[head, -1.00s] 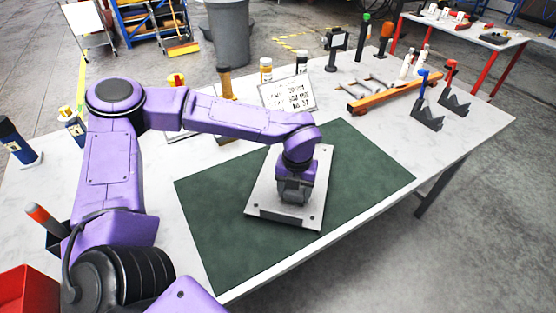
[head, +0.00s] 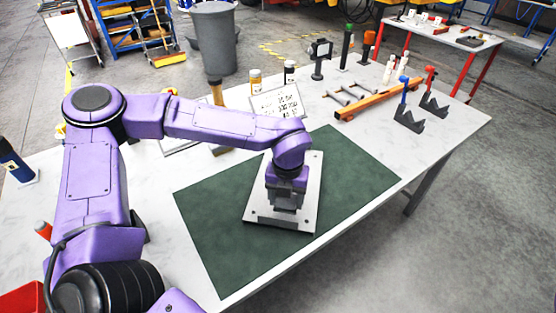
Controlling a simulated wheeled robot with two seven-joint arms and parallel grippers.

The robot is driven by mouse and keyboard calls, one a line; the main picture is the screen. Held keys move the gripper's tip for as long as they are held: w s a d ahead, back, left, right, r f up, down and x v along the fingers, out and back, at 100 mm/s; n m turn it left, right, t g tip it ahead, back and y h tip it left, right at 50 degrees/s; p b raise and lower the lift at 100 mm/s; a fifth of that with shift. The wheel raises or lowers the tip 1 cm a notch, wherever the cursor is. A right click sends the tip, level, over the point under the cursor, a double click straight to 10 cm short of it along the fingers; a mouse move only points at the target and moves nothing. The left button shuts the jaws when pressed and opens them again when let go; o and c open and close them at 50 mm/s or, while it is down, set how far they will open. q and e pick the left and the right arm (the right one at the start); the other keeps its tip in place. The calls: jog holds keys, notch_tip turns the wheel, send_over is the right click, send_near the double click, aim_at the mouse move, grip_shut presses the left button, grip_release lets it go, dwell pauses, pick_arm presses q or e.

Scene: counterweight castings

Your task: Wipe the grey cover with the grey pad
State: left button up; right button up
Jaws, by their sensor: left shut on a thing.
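The grey cover (head: 309,190) is a flat light-grey plate with small dark holes near its corners. It lies on a dark green mat (head: 225,240) on the table. My left gripper (head: 285,205) points down over the front half of the cover and is shut. The grey pad is in its grip, low at the cover's face; it is mostly hidden by the gripper, and I cannot tell exactly how it touches the cover. My right gripper is not in view.
An orange bar (head: 375,104) and dark V-shaped stands (head: 409,121) are at the back right. The mat's right part is clear. A red bin (head: 22,300) is at the lower left.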

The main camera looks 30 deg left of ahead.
pick_arm(q)
jog(key=shift+d+r+p, duration=0.1)
jog(key=shift+r+p, duration=0.95)
jog(key=shift+r, duration=0.5)
